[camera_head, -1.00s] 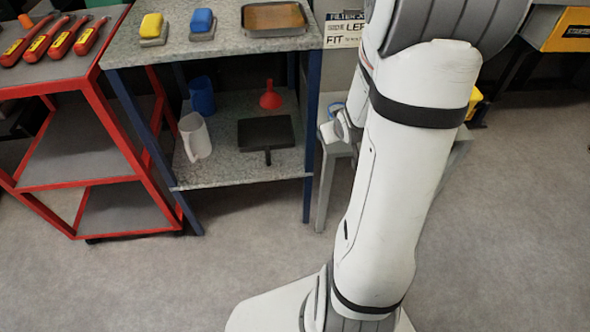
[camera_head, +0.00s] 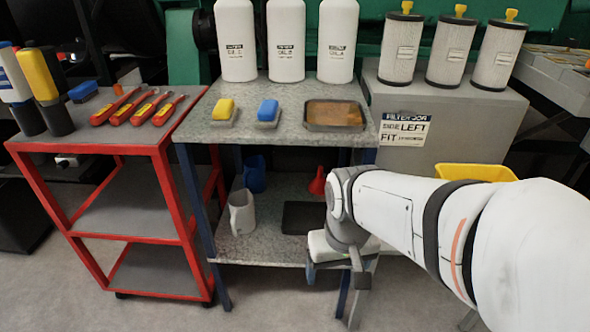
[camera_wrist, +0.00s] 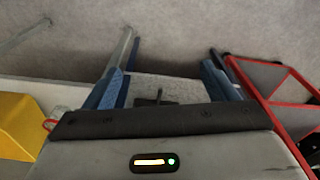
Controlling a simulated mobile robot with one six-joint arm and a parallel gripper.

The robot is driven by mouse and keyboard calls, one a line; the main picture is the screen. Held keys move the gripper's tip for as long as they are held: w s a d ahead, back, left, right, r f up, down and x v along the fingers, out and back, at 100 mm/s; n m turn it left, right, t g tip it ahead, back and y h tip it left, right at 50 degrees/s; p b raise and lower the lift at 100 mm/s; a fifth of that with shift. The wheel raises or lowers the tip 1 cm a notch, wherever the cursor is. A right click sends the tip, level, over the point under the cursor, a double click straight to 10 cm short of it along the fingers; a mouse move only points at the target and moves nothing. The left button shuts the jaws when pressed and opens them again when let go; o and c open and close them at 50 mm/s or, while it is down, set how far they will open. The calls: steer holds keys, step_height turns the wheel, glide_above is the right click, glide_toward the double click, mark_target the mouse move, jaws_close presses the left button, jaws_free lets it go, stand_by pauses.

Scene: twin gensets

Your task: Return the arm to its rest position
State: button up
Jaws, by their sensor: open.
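My white arm reaches in from the right side of the head view, bent down at the wrist. My gripper (camera_head: 334,278) hangs at its end in front of the right part of the blue-legged table's lower shelf (camera_head: 262,247). In the wrist view my gripper (camera_wrist: 163,76) shows two spread fingers with nothing between them; it is open and empty. Part of the lower shelf and the dark pan's handle (camera_wrist: 155,98) show beyond the fingers. The arm hides the table's right leg area in the head view.
A red cart (camera_head: 112,150) with red-handled tools stands left. The table top (camera_head: 285,90) carries sponges, a tray (camera_head: 335,116) and white bottles. The shelf holds a white jug (camera_head: 241,212), blue cup, red funnel (camera_head: 317,181) and dark pan (camera_head: 300,218). A yellow bin (camera_head: 474,172) is behind my arm.

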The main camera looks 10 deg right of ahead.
step_height(320, 180, up, 34)
steer(key=t+p, duration=0.1)
steer(key=p, duration=2.9)
steer(key=shift+s+d+p, duration=0.15)
steer(key=shift+s+p, duration=0.05)
steer(key=shift+p, duration=0.15)
